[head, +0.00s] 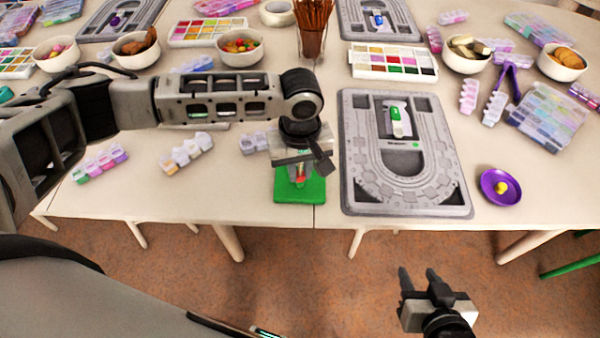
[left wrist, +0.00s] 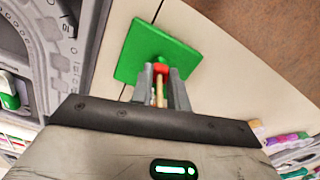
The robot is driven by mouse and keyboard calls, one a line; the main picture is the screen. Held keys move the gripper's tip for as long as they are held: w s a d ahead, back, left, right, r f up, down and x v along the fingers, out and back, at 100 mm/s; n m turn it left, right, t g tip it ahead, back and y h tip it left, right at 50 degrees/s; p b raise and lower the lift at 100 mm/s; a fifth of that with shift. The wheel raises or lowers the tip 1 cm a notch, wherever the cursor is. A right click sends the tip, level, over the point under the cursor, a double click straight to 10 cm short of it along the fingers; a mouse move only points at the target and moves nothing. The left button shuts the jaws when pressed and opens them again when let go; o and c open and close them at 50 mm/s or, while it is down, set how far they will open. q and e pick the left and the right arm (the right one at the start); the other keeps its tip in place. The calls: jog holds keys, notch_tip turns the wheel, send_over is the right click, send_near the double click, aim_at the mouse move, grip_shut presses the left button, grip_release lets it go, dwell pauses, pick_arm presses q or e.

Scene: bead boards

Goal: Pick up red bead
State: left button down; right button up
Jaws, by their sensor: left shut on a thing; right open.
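The red bead (left wrist: 160,68) shows between my left fingertips in the left wrist view, and as a small red spot (head: 300,180) in the head view. My left gripper (head: 299,177) is shut on it, pointing down over a green square mat (head: 312,192) at the table's front edge. The mat also shows in the left wrist view (left wrist: 130,55). A thin tan rod shows between the fingers, nearer the wrist. I cannot tell whether the bead touches the mat. My right gripper (head: 419,278) is open and empty, in front of the table.
A grey bead board (head: 350,190) lies right of the mat. A purple dish (head: 486,190) with a yellow bead sits farther right. Pastel bead boxes (head: 187,152) lie to the left. Bowls, compartment trays and a cup of sticks (head: 312,42) stand behind.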

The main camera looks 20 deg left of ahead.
pick_arm(q)
jog(key=shift+r, duration=0.55)
notch_tip(320, 180, up, 2)
jog(key=shift+r, duration=0.15)
jog(key=s+d+r, duration=0.9)
jog(key=s, duration=0.1)
jog(key=shift+s+r+p, duration=0.35)
jog(key=shift+s+p, duration=0.05)
jog(key=shift+a, duration=0.1)
